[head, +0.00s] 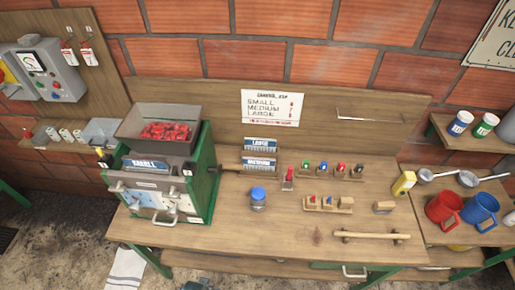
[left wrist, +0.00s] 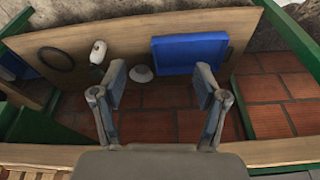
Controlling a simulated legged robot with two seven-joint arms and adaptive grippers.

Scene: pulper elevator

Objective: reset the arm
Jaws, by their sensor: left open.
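My left gripper (left wrist: 160,85) shows in the left wrist view, its two grey fingers with blue inner pads spread wide apart. Nothing is between the fingers. Beyond them are a wooden board (left wrist: 62,25) and reddish brick (left wrist: 160,125). Neither of my arms shows in the head view, and my right gripper is in no view.
In the head view, a green machine (head: 205,165) with a hopper (head: 128,124) of red pieces stands left on the wooden bench (head: 265,235). A blue tray (left wrist: 188,52) shows near my left gripper.

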